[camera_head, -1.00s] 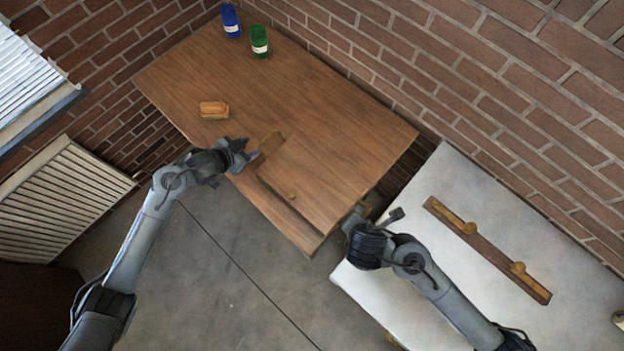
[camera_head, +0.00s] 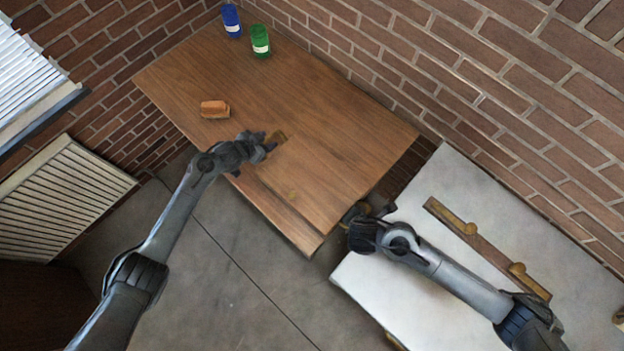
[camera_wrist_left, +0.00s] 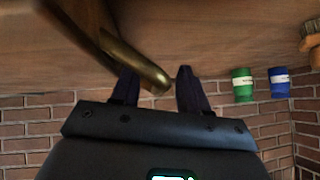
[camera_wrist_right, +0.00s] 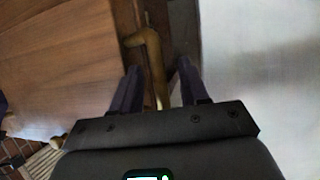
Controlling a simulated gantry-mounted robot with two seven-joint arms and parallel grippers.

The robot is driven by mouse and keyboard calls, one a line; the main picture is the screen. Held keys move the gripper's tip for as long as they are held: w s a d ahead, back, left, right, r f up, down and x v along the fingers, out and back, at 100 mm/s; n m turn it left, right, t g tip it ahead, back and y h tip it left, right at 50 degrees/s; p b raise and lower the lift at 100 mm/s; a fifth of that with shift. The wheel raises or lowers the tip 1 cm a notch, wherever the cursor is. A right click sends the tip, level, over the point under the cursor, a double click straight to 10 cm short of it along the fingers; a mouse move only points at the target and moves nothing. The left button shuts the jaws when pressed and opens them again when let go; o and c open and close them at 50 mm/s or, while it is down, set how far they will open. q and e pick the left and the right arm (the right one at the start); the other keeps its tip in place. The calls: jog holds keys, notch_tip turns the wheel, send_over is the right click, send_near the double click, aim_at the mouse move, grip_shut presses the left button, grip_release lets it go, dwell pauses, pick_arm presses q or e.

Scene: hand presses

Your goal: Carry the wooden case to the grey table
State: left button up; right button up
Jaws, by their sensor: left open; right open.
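The wooden case (camera_head: 312,178) lies on the brown wooden table (camera_head: 190,70), at its front right part. Its colour blends with the tabletop, so its outline is hard to make out. My left gripper (camera_head: 268,145) is open at the case's far left end. In the left wrist view a brass handle (camera_wrist_left: 140,70) reaches between its open fingers. My right gripper (camera_head: 358,211) is open at the case's near right end. In the right wrist view another brass handle (camera_wrist_right: 150,60) stands between its fingers. The grey table (camera_head: 385,290) stands at the right.
A dark wooden rail with two knobs (camera_head: 490,248) lies on the grey table. Brick walls close off the back. A narrow gap separates the tables.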

pick_arm(q)
jog(key=shift+w+d+f, duration=0.3)
jog(key=shift+w+f, duration=0.15)
pick_arm(e)
jog(key=shift+w+d+f, duration=0.1)
jog(key=shift+w+f, duration=0.2)
jog(key=shift+f, duration=0.35)
pick_arm(q)
grip_shut()
pick_arm(e)
grip_shut()
dwell(0.4)
pick_arm(q)
jog(key=shift+r, duration=0.2)
pick_arm(e)
jog(key=shift+r, duration=0.15)
